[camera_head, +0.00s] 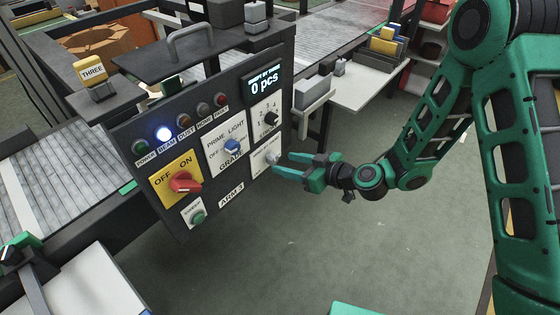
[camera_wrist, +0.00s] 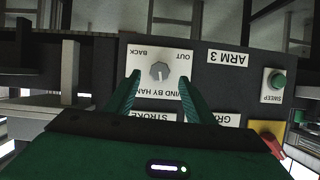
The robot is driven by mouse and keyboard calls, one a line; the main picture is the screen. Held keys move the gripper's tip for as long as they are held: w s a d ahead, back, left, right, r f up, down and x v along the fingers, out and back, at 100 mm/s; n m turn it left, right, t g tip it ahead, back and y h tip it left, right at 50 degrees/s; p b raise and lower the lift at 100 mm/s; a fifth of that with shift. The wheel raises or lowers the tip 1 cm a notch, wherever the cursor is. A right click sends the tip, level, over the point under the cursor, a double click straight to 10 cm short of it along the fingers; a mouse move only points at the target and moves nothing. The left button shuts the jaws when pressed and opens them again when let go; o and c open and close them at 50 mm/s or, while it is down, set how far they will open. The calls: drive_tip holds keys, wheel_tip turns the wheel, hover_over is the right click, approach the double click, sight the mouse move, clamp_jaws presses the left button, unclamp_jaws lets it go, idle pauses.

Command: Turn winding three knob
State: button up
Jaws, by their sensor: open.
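The winding knob (camera_head: 272,158) is a small grey knob on a white plate at the lower right of the dark control panel (camera_head: 228,187), which is marked ARM 3. In the wrist view the knob (camera_wrist: 159,71) shows upside down with the words WIND BY HAND, OUT and BACK around it. My gripper (camera_head: 282,164) is open in front of this plate, its green fingers pointing at the panel. In the wrist view the fingertips (camera_wrist: 160,78) lie on either side of the knob, with visible space on both sides. Whether they reach its depth is unclear.
The panel also carries a red OFF/ON switch (camera_head: 183,183), a blue GRADE knob (camera_head: 232,146), a black STROKE knob (camera_head: 270,117) and a green SWEEP button (camera_head: 198,217). A yellow THREE sign (camera_head: 91,72) stands behind. The floor (camera_head: 290,250) below my gripper is clear.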

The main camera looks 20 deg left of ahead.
sight(275, 160)
drive_tip(key=shift+x, duration=2.6)
drive_tip(key=shift+c, duration=0.7)
drive_tip(key=c, duration=0.9)
drive_tip(key=shift+w+d, duration=0.1)
drive_tip(key=shift+d, duration=0.2)
drive_tip(key=shift+a, duration=0.2)
